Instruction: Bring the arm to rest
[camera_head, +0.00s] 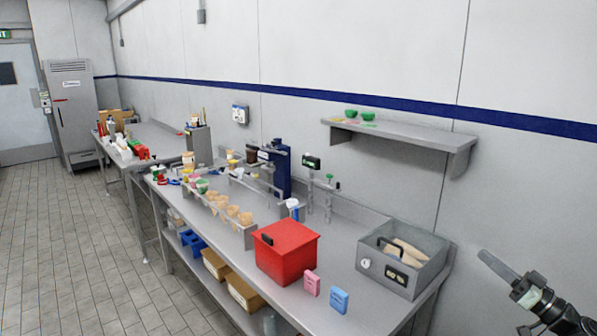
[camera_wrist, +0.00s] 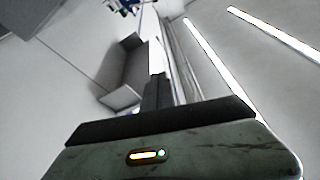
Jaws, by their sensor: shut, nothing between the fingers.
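My gripper (camera_head: 497,268) is at the lower right of the head view, held up in front of the wall, to the right of the steel bench. Its fingers point up and to the left. They are closed together with nothing visible between them. In the wrist view the dark gripper body fills the bottom, and the fingers (camera_wrist: 158,92) rise from its middle. That view looks toward the ceiling and the wall, with the shelf (camera_wrist: 125,78) left of the fingers.
The steel bench (camera_head: 365,316) bears a red box (camera_head: 287,255), a grey metal box (camera_head: 405,262), a pink carton (camera_head: 311,283), a blue carton (camera_head: 339,300) and several cones in a rack. The shelf (camera_head: 400,135) juts from the wall. The tiled floor at left is clear.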

